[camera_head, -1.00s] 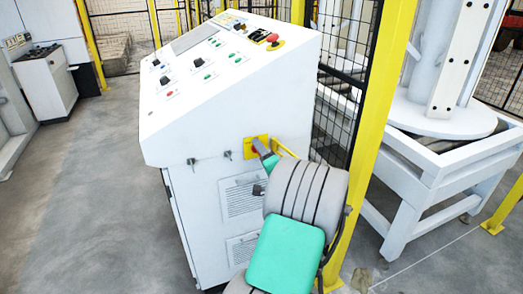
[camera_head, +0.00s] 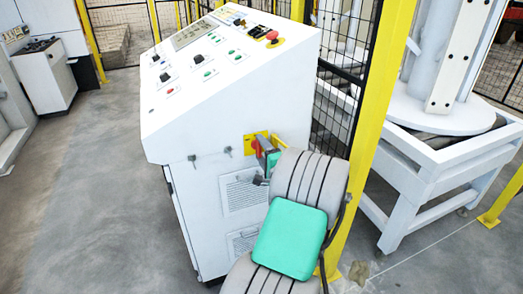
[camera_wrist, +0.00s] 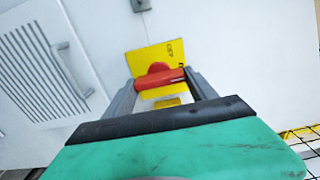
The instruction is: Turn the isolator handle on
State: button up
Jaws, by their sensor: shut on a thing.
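The isolator handle (camera_wrist: 160,78) is red and sits on a yellow plate (camera_wrist: 150,60) on the white cabinet's side. In the wrist view it lies between the two grey fingers of my gripper (camera_wrist: 160,80), which are shut on it. In the head view the handle (camera_head: 255,146) shows as a small red patch on the yellow plate (camera_head: 249,143), partly covered by my gripper (camera_head: 264,148). My arm hides part of the cabinet's side below.
The white control cabinet (camera_head: 200,120) has a sloped panel with buttons and a red emergency stop (camera_head: 272,36). A yellow post (camera_head: 371,120) and black mesh fence (camera_head: 333,110) stand close on the right. Open floor (camera_head: 90,200) lies to the left.

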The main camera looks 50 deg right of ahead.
jog(key=o, duration=1.1)
jog(key=shift+s, duration=0.1)
jog(key=v, duration=0.7)
jog(key=shift+s+a+b, duration=0.15)
jog(key=shift+s+b, duration=0.15)
